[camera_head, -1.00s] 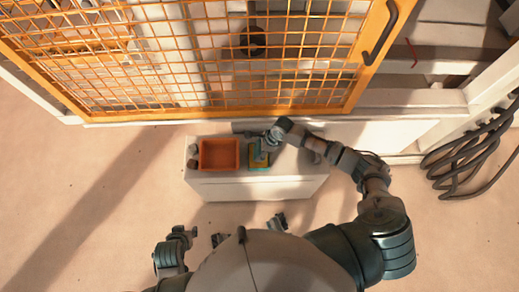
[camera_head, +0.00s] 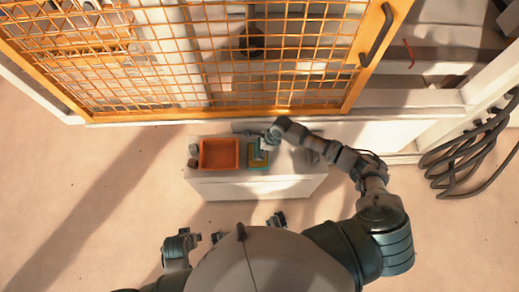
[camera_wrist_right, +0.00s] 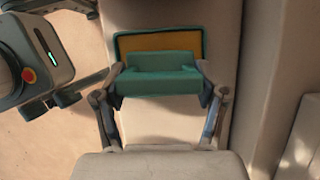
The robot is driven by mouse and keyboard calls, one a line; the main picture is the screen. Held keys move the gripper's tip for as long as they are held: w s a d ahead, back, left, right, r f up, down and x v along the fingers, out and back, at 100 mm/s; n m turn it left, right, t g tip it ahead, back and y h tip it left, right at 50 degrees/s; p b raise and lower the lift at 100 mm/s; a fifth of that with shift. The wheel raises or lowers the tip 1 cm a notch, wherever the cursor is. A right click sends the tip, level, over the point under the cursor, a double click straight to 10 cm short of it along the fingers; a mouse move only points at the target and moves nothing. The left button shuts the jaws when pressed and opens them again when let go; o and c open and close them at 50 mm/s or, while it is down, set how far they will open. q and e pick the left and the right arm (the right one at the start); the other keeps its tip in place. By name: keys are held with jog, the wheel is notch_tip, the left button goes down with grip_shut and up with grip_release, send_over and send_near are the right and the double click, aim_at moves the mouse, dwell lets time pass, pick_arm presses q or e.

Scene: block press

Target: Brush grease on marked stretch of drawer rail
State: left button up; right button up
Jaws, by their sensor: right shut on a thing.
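My right gripper (camera_wrist_right: 162,88) is shut on a teal block-like thing (camera_wrist_right: 160,78), with one finger at each end of it. In the head view, this gripper (camera_head: 264,145) is above the white bench, just right of the orange tray. A flat yellow pad with a dark teal border (camera_wrist_right: 160,41) lies just beyond the held thing, which covers part of it; I cannot tell if they touch. The pad also shows in the head view (camera_head: 258,163). My left gripper (camera_head: 196,239) is low at the left, away from the bench; its fingers are unclear. No drawer rail can be made out.
The white bench (camera_head: 255,188) carries the orange tray (camera_head: 219,155) and small grey items (camera_head: 193,155) at its left end. An orange mesh door (camera_head: 250,113) stands right behind it. Black cables (camera_head: 455,165) are coiled at the right. The floor at left is clear.

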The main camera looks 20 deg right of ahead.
aim_at(258, 146)
jog(key=shift+r+p, duration=0.5)
jog(key=shift+r, duration=0.05)
jog(key=shift+w+r+p, duration=0.1)
jog(key=shift+r+p, duration=1)
jog(key=shift+p, duration=0.25)
jog(key=shift+r+p, duration=0.8)
jog(key=shift+p, duration=0.2)
jog(key=shift+r+p, duration=0.55)
jog(key=shift+p, duration=0.15)
pick_arm(q)
jog(key=s+f, duration=0.3)
jog(key=f, duration=0.5)
jog(key=s+f, duration=0.4)
jog(key=f, duration=0.5)
jog(key=shift+a+f+g, duration=0.2)
jog(key=shift+a+g, duration=0.1)
jog(key=shift+a, duration=0.15)
pick_arm(e)
jog(key=shift+f, duration=0.1)
